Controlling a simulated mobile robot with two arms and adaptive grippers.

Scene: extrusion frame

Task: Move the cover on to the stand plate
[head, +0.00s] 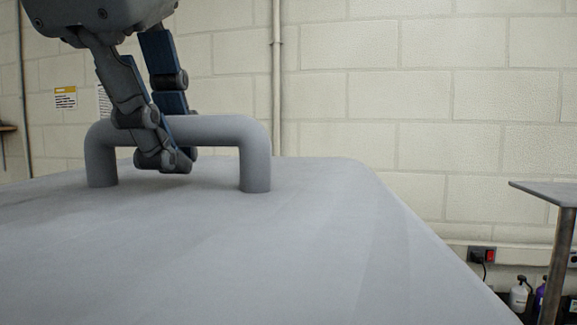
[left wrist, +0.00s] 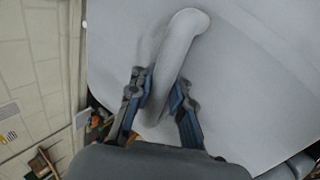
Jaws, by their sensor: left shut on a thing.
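The cover (head: 290,245) is a large pale grey panel with rounded edges that fills the lower part of the head view. It also shows in the left wrist view (left wrist: 235,70). A thick grey bar handle (head: 225,131) stands up from its top. My left gripper (head: 170,160) comes down from above and is shut around the handle's bar, left of its middle. In the left wrist view the two fingers (left wrist: 160,105) lie on either side of the handle (left wrist: 172,62). My right gripper is not in view. I cannot make out the stand plate with certainty.
A metal table or stand with a flat top (head: 550,192) and a leg is at the right edge. Bottles (head: 520,294) stand low behind it, near a wall outlet with a red switch (head: 489,256). A pale block wall (head: 440,90) closes the back.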

